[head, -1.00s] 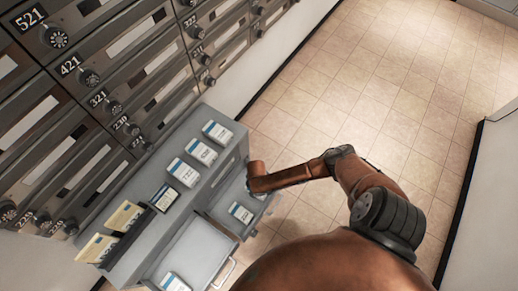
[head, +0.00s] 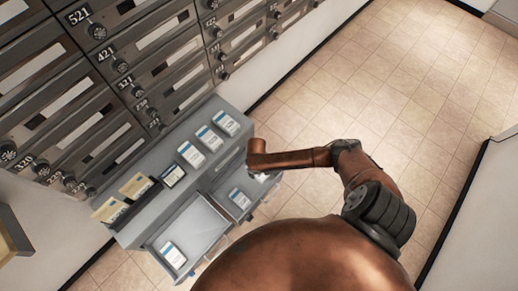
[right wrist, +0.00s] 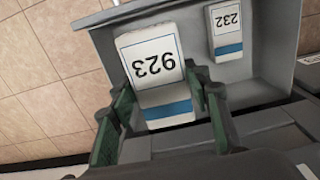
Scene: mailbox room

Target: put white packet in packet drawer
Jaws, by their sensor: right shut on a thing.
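My right gripper (right wrist: 160,105) is shut on a white packet (right wrist: 150,52) with a blue band, marked 923, seen upside down in the right wrist view. In the head view the arm's wrist mostly hides this packet; a white bit shows below it. The held packet is over or beside the right-hand open drawer (head: 221,190); I cannot tell its exact height. Another white packet (head: 240,198), marked 232, lies in that drawer and also shows in the right wrist view (right wrist: 226,30). My left gripper is not in view.
A second open drawer (head: 205,222) to the left holds a white packet (head: 172,254). Mailboxes (head: 120,65) line the wall. Tiled floor (head: 400,95) is open at right.

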